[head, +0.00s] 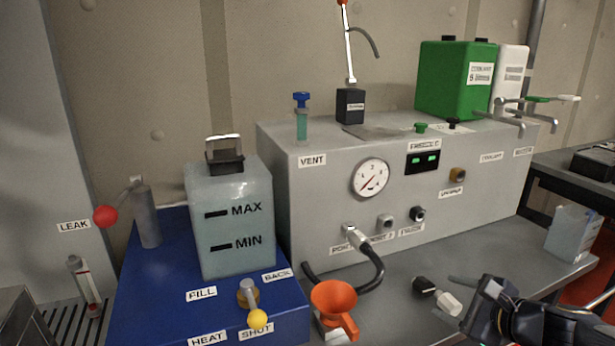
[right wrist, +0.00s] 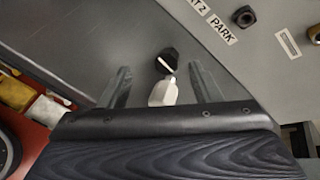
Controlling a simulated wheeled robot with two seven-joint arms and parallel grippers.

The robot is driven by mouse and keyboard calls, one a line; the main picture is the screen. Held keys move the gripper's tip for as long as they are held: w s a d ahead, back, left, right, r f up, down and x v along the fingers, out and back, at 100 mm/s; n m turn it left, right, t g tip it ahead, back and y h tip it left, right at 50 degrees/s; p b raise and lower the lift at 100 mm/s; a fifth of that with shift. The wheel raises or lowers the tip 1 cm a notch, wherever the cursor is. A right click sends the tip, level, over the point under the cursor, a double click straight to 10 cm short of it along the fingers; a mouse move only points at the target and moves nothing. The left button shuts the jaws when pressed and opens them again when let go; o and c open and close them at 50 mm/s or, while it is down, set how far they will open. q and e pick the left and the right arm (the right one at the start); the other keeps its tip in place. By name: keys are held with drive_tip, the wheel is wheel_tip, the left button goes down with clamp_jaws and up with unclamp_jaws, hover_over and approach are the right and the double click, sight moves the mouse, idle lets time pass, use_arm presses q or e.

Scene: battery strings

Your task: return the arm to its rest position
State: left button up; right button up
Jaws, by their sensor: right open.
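My right gripper (head: 466,302) is at the lower right of the head view, low over the grey bench (head: 400,320). In the right wrist view its two fingers (right wrist: 163,85) stand wide apart, so it is open. A small black and white connector (head: 436,296) lies on the bench just left of the gripper. In the right wrist view the connector (right wrist: 165,75) shows between the fingers, with no finger visibly gripping it. My left gripper is not in view.
A grey panel box (head: 455,212) with a gauge and ports stands behind. An orange funnel (head: 334,299) and black hose (head: 372,270) are left of the gripper. A translucent container (head: 572,233) stands at the right. A MAX/MIN tank (head: 232,225) stands on a blue base.

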drive_tip(key=s+a+r+n+g+y+p, duration=0.2)
drive_tip(key=s+a+r+n+p, duration=0.1)
drive_tip(key=s+a+r+n, duration=0.3)
drive_tip(key=s+a+f+n+g+h+p, duration=0.1)
drive_tip(key=s+a+n+g+p, duration=0.1)
drive_tip(key=s+n, duration=0.5)
drive_tip(key=s+a+f+n+g+h+p, duration=0.1)
drive_tip(key=s+a+f+n+g+p, duration=0.1)
drive_tip(key=s+n, duration=0.6)
drive_tip(key=shift+s+a+f+n+h+p, duration=0.2)
drive_tip(key=shift+s+a+n+h+p, duration=0.15)
drive_tip(key=shift+a, duration=0.45)
